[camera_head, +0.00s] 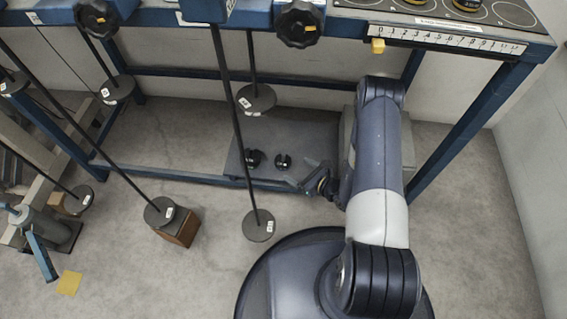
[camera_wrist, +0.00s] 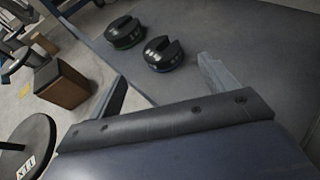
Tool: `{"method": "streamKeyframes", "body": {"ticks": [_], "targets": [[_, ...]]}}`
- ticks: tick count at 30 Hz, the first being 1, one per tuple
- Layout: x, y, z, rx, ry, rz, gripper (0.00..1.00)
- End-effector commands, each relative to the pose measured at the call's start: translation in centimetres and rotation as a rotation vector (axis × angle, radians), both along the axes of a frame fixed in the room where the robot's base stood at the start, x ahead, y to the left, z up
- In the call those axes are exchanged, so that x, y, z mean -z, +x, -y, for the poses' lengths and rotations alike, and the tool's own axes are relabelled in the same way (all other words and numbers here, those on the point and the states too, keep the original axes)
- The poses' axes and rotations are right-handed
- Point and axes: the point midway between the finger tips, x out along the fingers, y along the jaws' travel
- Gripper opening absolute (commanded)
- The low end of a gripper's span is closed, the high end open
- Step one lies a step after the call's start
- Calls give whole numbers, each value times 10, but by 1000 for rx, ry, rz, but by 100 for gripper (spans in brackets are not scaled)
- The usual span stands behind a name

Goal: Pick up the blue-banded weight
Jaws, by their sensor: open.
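The blue-banded weight (camera_wrist: 163,54) is a black slotted disc with a thin blue band at its base. It sits flat on the grey platform (camera_wrist: 250,38), and its slot shows on top. In the head view it appears to be the right one of two black weights (camera_head: 283,162); the band's colour cannot be read there. My gripper (camera_head: 311,178) is open and empty, just right of and a little nearer than that weight. In the wrist view the fingers of my gripper (camera_wrist: 165,86) are spread, with the weight beyond them, apart from both.
A green-banded weight (camera_wrist: 124,33) stands just beyond the blue-banded one; it is the left one in the head view (camera_head: 253,158). Hanging discs (camera_head: 258,225) on rods and a brown block (camera_head: 180,228) lie left of my gripper. A blue frame rail (camera_head: 200,179) runs beside the platform.

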Motion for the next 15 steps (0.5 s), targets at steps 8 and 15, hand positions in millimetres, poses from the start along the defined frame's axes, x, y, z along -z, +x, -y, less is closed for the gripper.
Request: {"method": "streamKeyframes", "body": {"ticks": [8,15], "targets": [[12,21,-17,0,0,0,80],[30,43,-35,-2,-1,3,80]]}}
